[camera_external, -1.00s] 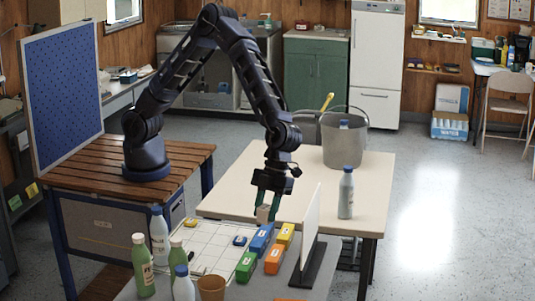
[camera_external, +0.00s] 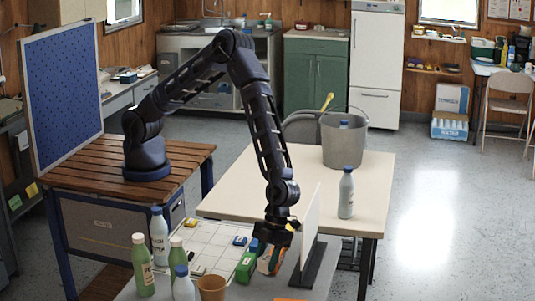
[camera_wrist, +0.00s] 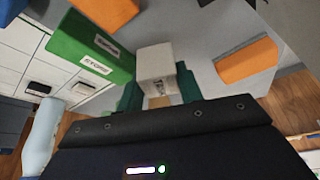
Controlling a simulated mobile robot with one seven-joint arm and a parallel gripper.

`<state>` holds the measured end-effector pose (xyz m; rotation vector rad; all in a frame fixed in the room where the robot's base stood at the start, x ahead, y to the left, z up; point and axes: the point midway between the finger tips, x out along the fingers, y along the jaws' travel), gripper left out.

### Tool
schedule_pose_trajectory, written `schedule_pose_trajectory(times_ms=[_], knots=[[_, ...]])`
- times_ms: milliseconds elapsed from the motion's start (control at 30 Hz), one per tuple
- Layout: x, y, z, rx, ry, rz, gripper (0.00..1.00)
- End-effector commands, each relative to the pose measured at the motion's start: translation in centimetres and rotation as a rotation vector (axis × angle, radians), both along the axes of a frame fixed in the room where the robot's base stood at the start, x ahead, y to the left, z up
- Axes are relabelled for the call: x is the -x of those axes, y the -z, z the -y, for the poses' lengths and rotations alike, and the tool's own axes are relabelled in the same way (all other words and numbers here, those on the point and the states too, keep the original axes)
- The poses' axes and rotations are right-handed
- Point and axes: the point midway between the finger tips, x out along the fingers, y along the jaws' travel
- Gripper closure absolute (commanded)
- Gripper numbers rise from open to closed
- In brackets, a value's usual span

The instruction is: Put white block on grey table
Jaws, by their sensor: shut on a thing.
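The white block (camera_wrist: 155,62) is between the green fingertips of my gripper (camera_wrist: 159,84) in the wrist view, and the gripper is shut on it. In the external view my gripper (camera_external: 268,256) is low over the grey table (camera_external: 240,292), among the coloured blocks and left of an upright white panel. The white block is hidden there. The grey table top (camera_wrist: 205,40) shows around the block in the wrist view. I cannot tell whether the block touches it.
A green block (camera_wrist: 90,48) stands close left of the held block; an orange block (camera_wrist: 247,62) lies right. The upright white panel (camera_external: 311,225) is close to my gripper. Bottles (camera_external: 160,237) and a brown cup (camera_external: 212,288) stand left. A cream table (camera_external: 300,170) is behind.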

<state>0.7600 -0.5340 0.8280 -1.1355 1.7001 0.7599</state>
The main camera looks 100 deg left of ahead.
Motion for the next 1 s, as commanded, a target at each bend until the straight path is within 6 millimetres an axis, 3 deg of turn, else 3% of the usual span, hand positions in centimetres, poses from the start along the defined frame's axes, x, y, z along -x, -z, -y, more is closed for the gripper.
schedule_pose_trajectory(times_ms=[167,467,867,900,1000], knots=[[0.0,0.8,0.0,0.000,0.000,0.000,0.88],[0.1,4.5,0.0,-0.001,0.001,-0.002,0.88],[0.0,4.9,0.0,0.000,0.000,0.000,0.88],[0.0,4.8,0.0,0.000,0.000,0.000,0.56],[0.0,4.8,0.0,0.000,0.000,0.000,0.42]])
